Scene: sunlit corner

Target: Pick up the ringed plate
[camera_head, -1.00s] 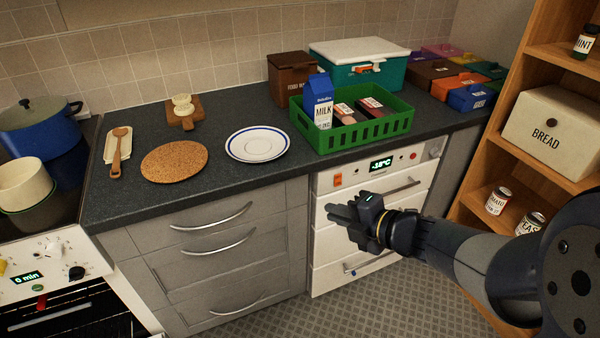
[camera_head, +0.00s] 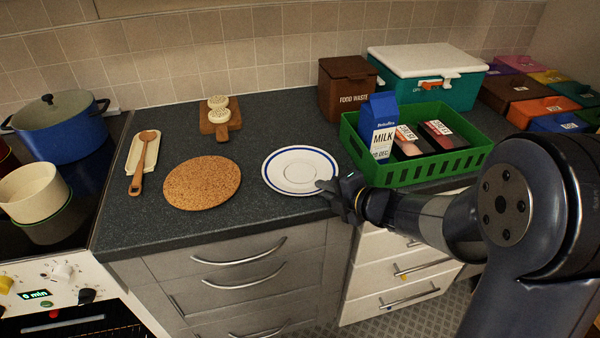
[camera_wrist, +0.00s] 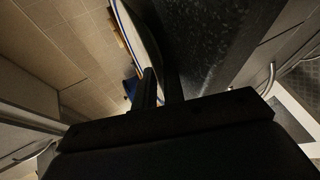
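The ringed plate (camera_head: 298,168) is white with blue rings and lies flat on the dark counter, between the cork mat and the green crate. My gripper (camera_head: 329,190) is at the plate's right front edge, with its fingertips close to or over the rim. In the wrist view the plate (camera_wrist: 139,38) shows nearly edge-on, running down to the fingers (camera_wrist: 161,85). The fingers stand a little apart, with a narrow gap. I cannot tell whether they touch the rim.
The green crate (camera_head: 408,177) with a milk carton (camera_head: 379,128) and packs stands just right of the plate. The cork mat (camera_head: 202,183) lies to the left. A brown food waste box (camera_head: 345,90) stands behind. Bare counter lies behind the plate.

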